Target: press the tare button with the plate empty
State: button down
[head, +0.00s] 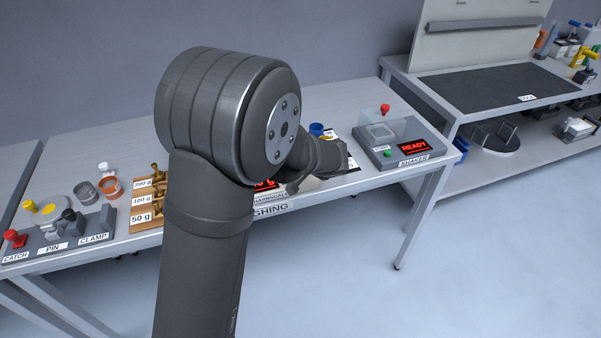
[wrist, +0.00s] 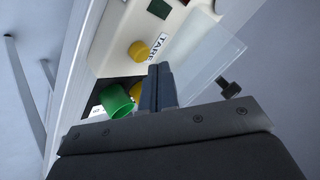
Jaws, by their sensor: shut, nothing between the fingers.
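The scale (wrist: 115,28) is a cream box in the wrist view; in the head view my arm covers most of it, leaving part of its red display (head: 265,185). The round yellow tare button (wrist: 140,50) sits on it beside the TARE label (wrist: 158,46). My gripper (wrist: 160,67) is shut and empty, its fingertips close to the button and label, slightly to the right in the wrist view. Whether they touch anything I cannot tell. A clear panel (wrist: 205,58) with a black knob (wrist: 229,88) is right of the fingers. The weighing plate is not clearly visible.
A green cup (wrist: 116,100) stands close left of my fingers. In the head view, brass weights in a wooden rack (head: 150,205) and a clamp fixture (head: 60,238) are left, and the shaker (head: 403,150) is right. The floor in front of the bench is clear.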

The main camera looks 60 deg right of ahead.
jog(key=shift+f, duration=0.15)
dwell(0.6)
jog(key=shift+f, duration=0.3)
jog(key=shift+f, duration=0.5)
dwell(0.6)
dwell(0.4)
jog(key=shift+r, duration=0.95)
jog(key=shift+r, duration=2.5)
jog(key=shift+r, duration=1.9)
